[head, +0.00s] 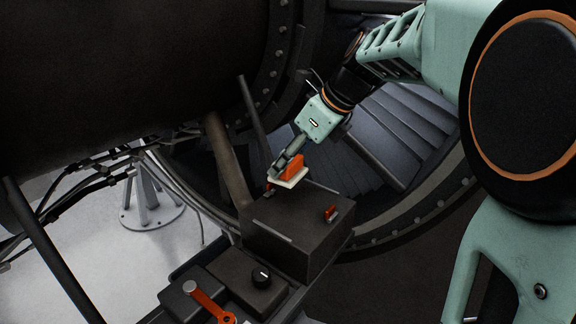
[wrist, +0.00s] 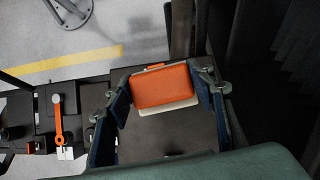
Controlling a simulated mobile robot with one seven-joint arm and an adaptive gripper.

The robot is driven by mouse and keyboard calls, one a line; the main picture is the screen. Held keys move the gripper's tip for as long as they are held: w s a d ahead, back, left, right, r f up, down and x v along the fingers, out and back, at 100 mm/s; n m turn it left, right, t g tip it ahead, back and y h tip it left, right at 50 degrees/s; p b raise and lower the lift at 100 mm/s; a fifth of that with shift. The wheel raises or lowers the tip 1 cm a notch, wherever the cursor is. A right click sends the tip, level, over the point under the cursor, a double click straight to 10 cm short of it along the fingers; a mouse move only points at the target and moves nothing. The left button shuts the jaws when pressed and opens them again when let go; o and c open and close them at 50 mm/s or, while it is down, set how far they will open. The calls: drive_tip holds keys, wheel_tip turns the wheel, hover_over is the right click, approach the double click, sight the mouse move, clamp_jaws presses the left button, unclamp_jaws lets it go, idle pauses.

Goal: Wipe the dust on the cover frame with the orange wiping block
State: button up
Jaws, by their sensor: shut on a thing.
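My gripper (head: 284,166) is shut on the orange wiping block (head: 293,167), with a finger on each side of it. The block has a pale pad on its underside. In the wrist view the orange block (wrist: 163,86) sits between my two dark fingers, its pale pad showing along one edge. The block is over the far part of the dark box top (head: 290,215), which seems to be the cover frame. I cannot tell whether the pad touches it. Thin light strips show on the box top. I cannot make out dust clearly.
An orange latch (head: 331,213) stands on the box's right side. In front are a black knob (head: 261,276) and an orange lever (head: 207,300). A dark pipe (head: 228,165) rises behind the box. The big dark engine casing (head: 120,70) fills the upper left.

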drive_tip(key=shift+r, duration=0.2)
drive_tip(key=shift+r, duration=1.5)
